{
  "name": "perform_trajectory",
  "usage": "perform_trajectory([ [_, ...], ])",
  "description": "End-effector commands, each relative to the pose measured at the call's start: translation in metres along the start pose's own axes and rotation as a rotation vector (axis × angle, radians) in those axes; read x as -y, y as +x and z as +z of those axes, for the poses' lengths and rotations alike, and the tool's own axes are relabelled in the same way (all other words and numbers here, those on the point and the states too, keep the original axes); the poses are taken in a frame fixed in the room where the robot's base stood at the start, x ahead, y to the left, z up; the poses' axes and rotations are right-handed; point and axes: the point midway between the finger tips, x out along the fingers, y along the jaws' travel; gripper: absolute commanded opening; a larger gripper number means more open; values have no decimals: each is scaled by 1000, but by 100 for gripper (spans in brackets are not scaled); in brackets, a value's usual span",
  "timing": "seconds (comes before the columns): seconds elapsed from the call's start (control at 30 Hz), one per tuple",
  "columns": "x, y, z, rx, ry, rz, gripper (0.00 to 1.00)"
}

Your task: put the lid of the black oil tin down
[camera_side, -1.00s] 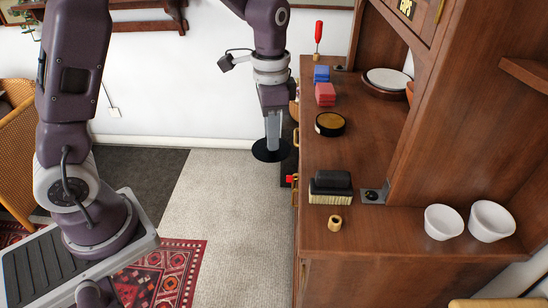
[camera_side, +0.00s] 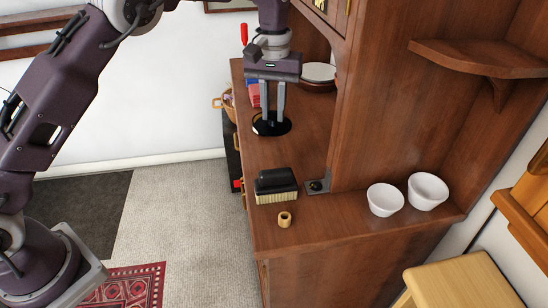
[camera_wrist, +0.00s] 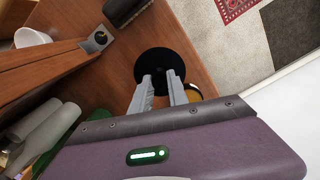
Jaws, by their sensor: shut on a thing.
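My gripper (camera_side: 273,120) is shut on the lid (camera_side: 286,126), a flat black disc, above the cabinet's wooden counter. In the wrist view the fingertips (camera_wrist: 161,74) meet near the middle of the lid (camera_wrist: 158,58). The oil tin (camera_wrist: 193,92) shows there only as a dark and yellow-gold edge beside the lid, mostly hidden by a finger and the gripper body. In the side view the lid and fingers cover the place of the tin. I cannot tell whether the lid touches the counter or the tin.
A black brush (camera_side: 275,184) with pale bristles and a small brass-coloured ring (camera_side: 285,219) stand nearer on the counter. Two white bowls (camera_side: 385,200) are at the right. Red and blue blocks (camera_side: 254,95) and a round white-topped dish (camera_side: 319,73) are behind the gripper. The counter's left edge is close.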

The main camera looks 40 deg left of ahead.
Motion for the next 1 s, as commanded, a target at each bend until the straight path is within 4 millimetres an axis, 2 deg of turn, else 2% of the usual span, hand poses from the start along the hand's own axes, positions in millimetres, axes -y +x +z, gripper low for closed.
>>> perform_trajectory([
  [0.07,-4,7,1,2,-6,-2,0],
  [0.2,-4,40,1,4,-9,-3,0],
  [0.5,-4,93,0,2,-7,-2,0],
  [0.87,-4,99,0,-1,-7,0,0],
  [0.9,-4,100,0,-1,-7,0,22],
  [1.0,-4,100,0,-1,-7,0,42],
])
